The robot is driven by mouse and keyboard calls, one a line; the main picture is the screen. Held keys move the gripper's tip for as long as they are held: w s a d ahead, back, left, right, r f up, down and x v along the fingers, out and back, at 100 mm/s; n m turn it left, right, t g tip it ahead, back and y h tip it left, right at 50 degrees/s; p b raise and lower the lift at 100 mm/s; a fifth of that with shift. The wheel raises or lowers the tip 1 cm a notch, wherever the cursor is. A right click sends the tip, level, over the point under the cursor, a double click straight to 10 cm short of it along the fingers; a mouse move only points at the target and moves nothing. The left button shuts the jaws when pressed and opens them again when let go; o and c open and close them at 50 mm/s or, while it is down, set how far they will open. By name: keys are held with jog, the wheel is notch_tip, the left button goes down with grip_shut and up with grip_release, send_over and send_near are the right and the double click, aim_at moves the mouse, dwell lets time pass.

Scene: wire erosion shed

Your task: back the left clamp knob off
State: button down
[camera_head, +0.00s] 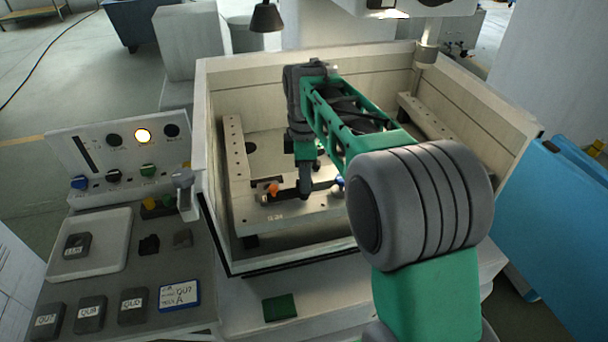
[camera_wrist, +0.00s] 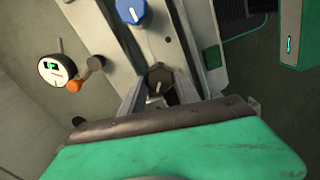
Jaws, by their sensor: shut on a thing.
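My gripper (camera_head: 305,192) reaches down into the open-topped machine tank, over a pale clamp bar. In the wrist view its two fingers (camera_wrist: 160,84) stand on either side of a dark knob (camera_wrist: 159,76) with a light pointer line, and are shut on it. This knob is the left one on the bar; in the head view my gripper hides it. A blue knob (camera_wrist: 131,11) with a white line sits farther along the bar, apart from my gripper. It also shows in the head view (camera_head: 339,183), to the right of my gripper.
An orange-tipped lever (camera_wrist: 75,86) and a round dial (camera_wrist: 56,70) lie beside the bar; the orange tip (camera_head: 273,188) is left of my gripper. Tank walls (camera_head: 205,130) surround the work area. A control panel (camera_head: 120,155) and labelled blocks (camera_head: 133,306) stand left, outside.

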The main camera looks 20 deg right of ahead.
jog(key=n, duration=0.6)
jog(key=shift+n, duration=0.3)
dwell(0.4)
jog(key=c, duration=0.9)
grip_release()
notch_tip(320, 180, up, 8)
jog(key=shift+f, duration=0.1)
